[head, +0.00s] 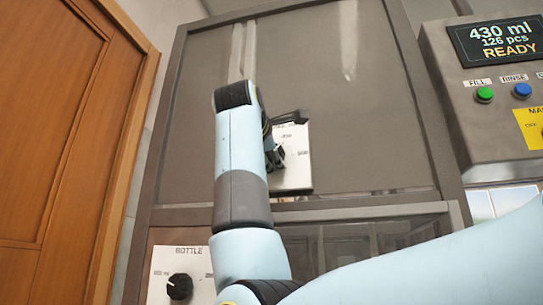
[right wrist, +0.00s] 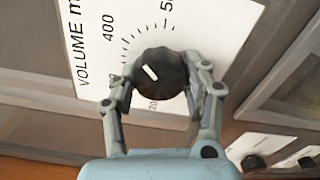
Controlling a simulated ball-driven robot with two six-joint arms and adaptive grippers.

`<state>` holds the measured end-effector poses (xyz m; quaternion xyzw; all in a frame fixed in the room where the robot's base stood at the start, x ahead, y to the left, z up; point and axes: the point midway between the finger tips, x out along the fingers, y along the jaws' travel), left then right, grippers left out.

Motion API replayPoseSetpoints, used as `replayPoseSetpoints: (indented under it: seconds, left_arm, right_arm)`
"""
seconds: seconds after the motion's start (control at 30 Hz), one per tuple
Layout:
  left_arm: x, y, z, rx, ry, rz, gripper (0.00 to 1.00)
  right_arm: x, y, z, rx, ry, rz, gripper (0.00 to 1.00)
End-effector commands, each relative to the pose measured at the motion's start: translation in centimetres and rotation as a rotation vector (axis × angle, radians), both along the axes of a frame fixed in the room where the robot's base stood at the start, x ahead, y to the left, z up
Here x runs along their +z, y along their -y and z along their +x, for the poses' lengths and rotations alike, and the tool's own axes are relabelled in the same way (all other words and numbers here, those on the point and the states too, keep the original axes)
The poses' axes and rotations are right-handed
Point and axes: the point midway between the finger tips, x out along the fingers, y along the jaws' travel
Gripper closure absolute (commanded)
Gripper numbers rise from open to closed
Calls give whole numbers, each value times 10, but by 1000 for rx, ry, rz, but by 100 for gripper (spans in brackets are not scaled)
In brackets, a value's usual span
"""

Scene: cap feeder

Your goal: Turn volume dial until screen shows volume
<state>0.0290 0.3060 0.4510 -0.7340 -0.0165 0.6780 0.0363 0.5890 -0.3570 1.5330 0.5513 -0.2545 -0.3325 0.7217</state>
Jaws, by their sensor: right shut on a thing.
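The volume dial (right wrist: 162,72) is a black knob with a white pointer line, on a white plate (right wrist: 103,28) marked VOLUME, in the right wrist view. My right gripper (right wrist: 160,88) has its fingers on either side of the dial and is shut on it. In the head view the same plate (head: 296,172) is partly hidden behind my right arm, and the right gripper (head: 274,155) shows at the plate. The screen (head: 492,40) at the upper right reads 430 ml, 126 pcs, READY. My left gripper is out of view.
A second black dial (head: 179,286) sits on a plate labelled BOTTLE at the lower left. A green button (head: 484,94) and a blue button (head: 522,90) are under the screen. A wooden door (head: 50,130) stands at the left.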

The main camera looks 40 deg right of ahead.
Motion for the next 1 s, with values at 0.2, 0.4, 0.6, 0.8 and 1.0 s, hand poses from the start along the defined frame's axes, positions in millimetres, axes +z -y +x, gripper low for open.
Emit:
replayPoseSetpoints:
  seconds: [0.2,0.4,0.6,0.8,1.0]
  left_arm:
    - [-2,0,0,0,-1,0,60]
    - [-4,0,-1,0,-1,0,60]
    - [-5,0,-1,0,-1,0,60]
    - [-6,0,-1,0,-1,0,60]
    - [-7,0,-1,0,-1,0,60]
  right_arm:
    - [-1,0,1,-1,151,134,84]
    - [-1,0,1,-1,287,252,84]
    - [0,0,1,-1,401,349,84]
    - [0,0,1,-2,481,418,84]
    - [0,0,1,-2,524,456,84]
